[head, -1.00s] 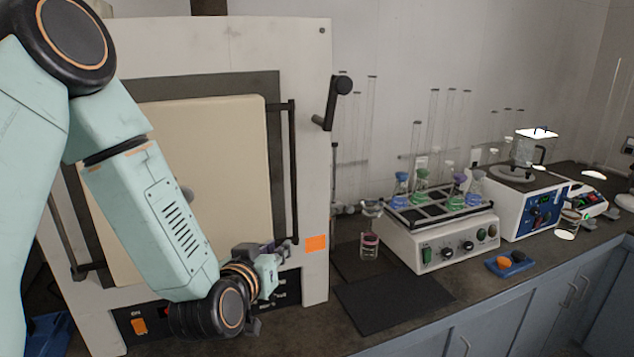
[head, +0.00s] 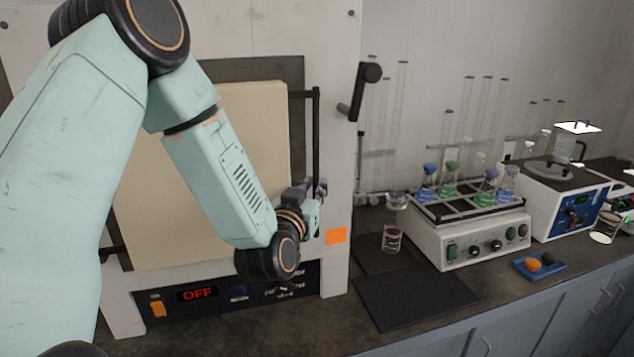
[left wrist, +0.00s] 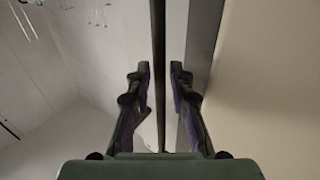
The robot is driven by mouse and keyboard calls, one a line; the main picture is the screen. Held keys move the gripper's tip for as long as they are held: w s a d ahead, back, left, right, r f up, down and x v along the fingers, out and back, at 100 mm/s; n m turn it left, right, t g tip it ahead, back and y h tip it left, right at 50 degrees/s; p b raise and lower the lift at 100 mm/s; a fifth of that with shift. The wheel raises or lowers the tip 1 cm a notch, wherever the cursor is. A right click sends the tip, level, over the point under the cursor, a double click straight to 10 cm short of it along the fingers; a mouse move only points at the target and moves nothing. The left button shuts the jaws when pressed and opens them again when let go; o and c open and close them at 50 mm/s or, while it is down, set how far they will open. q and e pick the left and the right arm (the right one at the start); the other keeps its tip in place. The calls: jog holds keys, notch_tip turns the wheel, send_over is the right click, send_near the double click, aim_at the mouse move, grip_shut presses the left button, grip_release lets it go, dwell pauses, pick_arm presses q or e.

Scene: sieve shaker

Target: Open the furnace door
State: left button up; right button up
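The furnace (head: 337,60) stands at the left in the head view, with a cream door (head: 262,130) that is shut. A dark vertical bar handle (head: 316,130) runs along the door's right side. It also shows in the left wrist view (left wrist: 158,60). My left gripper (head: 318,190) is at the lower part of the handle. In the left wrist view its two fingers (left wrist: 158,72) stand open on either side of the bar, with a narrow gap on both sides. My left arm hides much of the door. My right gripper is not in view.
A dark crank lever (head: 361,90) sticks out right of the handle. The panel below the door reads OFF (head: 197,293). A shaker with flasks (head: 462,240), a small beaker (head: 391,238) and a dark mat (head: 415,303) are on the bench to the right.

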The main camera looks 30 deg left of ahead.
pick_arm(q)
jog(key=shift+w, duration=0.65)
jog(key=shift+w+a+f, duration=0.15)
jog(key=shift+w+a, duration=0.05)
jog(key=shift+w, duration=0.2)
jog(key=shift+s+a, duration=0.15)
jog(key=shift+s, duration=0.2)
jog(key=shift+c, duration=0.2)
jog(key=shift+w+d, duration=0.1)
jog(key=shift+d, duration=0.1)
jog(key=c, duration=0.3)
jog(key=shift+a, duration=0.1)
grip_shut()
jog(key=shift+w, duration=0.1)
